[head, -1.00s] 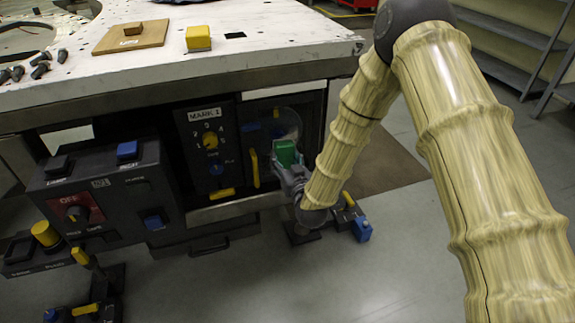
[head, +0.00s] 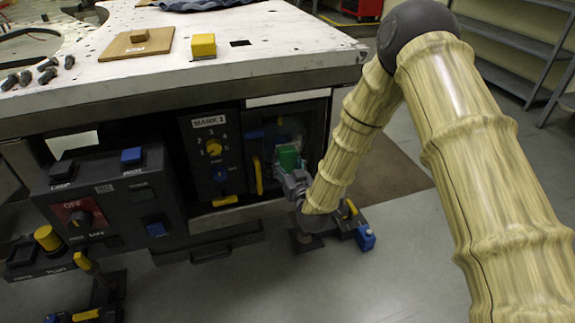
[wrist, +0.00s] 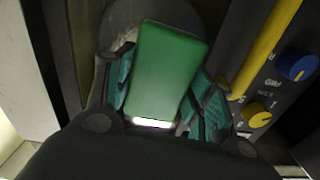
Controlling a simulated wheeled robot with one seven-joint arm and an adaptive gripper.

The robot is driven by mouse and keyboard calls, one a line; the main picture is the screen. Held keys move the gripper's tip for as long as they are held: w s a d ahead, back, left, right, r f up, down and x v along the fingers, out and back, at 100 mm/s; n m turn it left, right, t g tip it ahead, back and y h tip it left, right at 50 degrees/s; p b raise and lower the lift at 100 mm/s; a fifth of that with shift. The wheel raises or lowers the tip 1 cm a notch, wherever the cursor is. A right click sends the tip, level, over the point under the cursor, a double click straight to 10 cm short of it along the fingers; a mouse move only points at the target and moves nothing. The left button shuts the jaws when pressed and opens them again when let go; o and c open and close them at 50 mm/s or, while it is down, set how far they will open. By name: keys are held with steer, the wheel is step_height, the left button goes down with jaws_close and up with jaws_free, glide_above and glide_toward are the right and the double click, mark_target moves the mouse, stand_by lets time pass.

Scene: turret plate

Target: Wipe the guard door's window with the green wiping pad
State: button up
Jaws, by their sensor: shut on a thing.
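The green wiping pad (head: 289,157) is held in my gripper (head: 291,172) in front of the dark guard door (head: 318,122) under the table. In the wrist view the pad (wrist: 165,72) stands between the two teal-padded fingers of my gripper (wrist: 160,85), which are shut on it. The door's window (head: 290,128) shows as a pale greyish round patch around the pad. In the wrist view the window (wrist: 123,20) lies right behind the pad, and I cannot tell whether they touch. The pad hides part of the window. A yellow upright handle (head: 258,175) is left of the pad.
The MARK 1 dial panel (head: 212,150) is left of the door. A control box (head: 110,200) with an OFF switch stands farther left. The white table (head: 280,50) is above, holding a wooden board (head: 137,44) and a yellow block (head: 203,45). A blue-ended fixture (head: 365,237) is low at right.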

mark_target(287, 157)
steer(key=shift+x, duration=0.9)
steer(key=shift+d, duration=0.1)
stand_by(0.3)
